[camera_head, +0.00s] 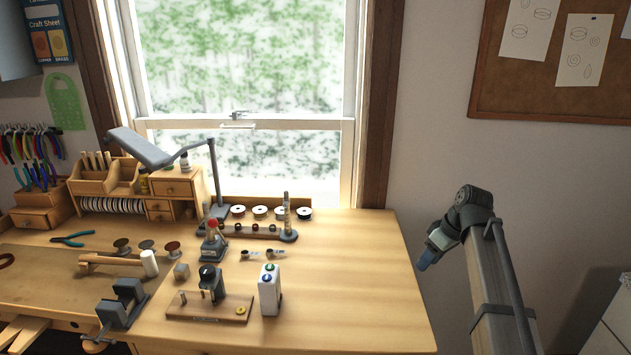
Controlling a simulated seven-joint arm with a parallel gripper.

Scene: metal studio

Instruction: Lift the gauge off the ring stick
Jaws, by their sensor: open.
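A tapered upright stick (287,212), which looks like the ring stick, stands on a dark round base (288,236) near the back of the wooden bench. The stick shows bands along its length, but it is too small to tell which part is the gauge. My gripper (425,263) is open and empty, past the bench's right edge, well to the right of the stick and apart from everything. Its fingertips are small and partly blurred in this view.
A red-topped tool (213,240), a white two-button box (269,290) and a board-mounted tool (210,307) stand nearer. The bench's right side (355,280) is clear.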

